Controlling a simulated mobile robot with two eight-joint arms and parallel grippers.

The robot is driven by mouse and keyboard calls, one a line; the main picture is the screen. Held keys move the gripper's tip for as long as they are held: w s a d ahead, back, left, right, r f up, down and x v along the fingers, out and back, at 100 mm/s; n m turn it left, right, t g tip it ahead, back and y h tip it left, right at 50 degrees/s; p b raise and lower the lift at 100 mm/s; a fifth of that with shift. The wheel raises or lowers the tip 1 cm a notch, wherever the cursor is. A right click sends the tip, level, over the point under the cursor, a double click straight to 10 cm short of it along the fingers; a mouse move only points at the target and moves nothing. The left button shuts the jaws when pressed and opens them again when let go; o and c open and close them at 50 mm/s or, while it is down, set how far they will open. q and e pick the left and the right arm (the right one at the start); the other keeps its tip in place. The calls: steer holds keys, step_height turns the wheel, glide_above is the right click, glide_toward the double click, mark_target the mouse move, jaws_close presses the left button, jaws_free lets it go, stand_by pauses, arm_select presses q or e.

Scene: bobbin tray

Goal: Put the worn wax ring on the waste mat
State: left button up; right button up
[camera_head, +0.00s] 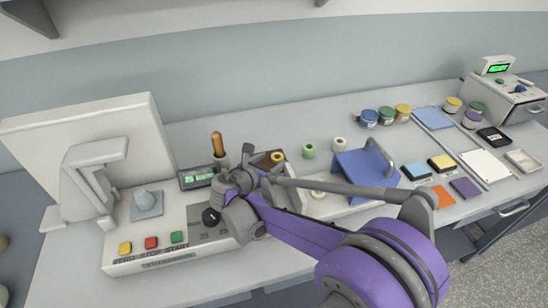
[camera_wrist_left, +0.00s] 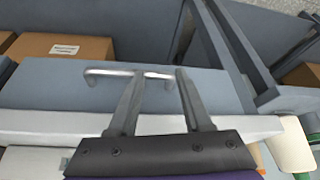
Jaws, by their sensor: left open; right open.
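A small pale round piece (camera_head: 318,193) lies in the light tray (camera_head: 336,210); I cannot tell if it is the worn wax ring. None can be read as the waste mat. My right gripper (camera_head: 256,162) is open over the left end of the tray, beside the awl, and my arm hides part of the tray. My left gripper (camera_wrist_left: 156,76) is open and empty in the left wrist view, in front of a metal handle (camera_wrist_left: 130,73).
A machine with coloured buttons (camera_head: 150,243) stands left. An awl with a wooden handle (camera_head: 217,145), a green spool (camera_head: 309,150) and a white spool (camera_head: 338,144) stand near the tray. A blue holder (camera_head: 362,168) and several jars (camera_head: 386,115) are further right.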

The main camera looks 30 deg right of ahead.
steer(key=v, duration=1)
steer(key=shift+d+r, duration=0.1)
